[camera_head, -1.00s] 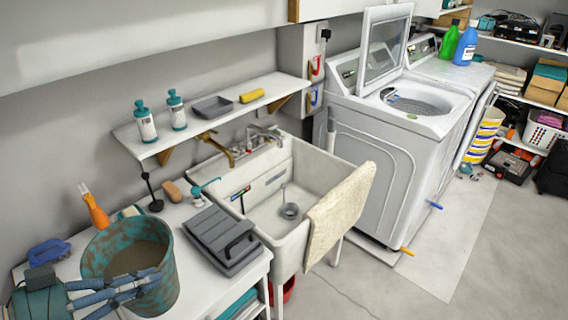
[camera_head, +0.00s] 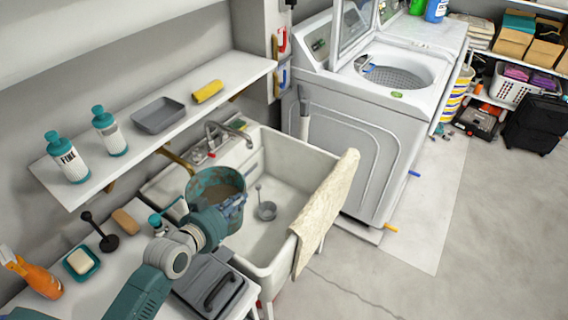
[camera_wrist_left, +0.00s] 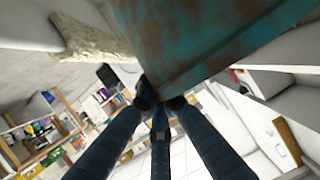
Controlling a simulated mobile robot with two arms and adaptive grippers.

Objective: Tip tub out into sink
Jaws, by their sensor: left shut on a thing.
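The tub (camera_head: 214,180) is teal with rusty brown patches and has brownish contents inside. It is upright, or nearly so, over the left part of the white sink (camera_head: 290,235). My left gripper (camera_head: 238,204) is shut on the tub's near right side. In the left wrist view, the tub (camera_wrist_left: 220,40) fills the top of the picture and the fingers of my left gripper (camera_wrist_left: 160,98) meet its edge. The sink basin shows a drain with a grey strainer. My right gripper is in no view.
A cream cloth (camera_head: 325,212) hangs over the sink's right rim. A faucet (camera_head: 222,135) stands at the back. A grey case (camera_head: 208,284) lies on the counter left of the sink. A shelf (camera_head: 150,140) with bottles, a tray and a sponge is above. A washing machine (camera_head: 370,120) stands to the right.

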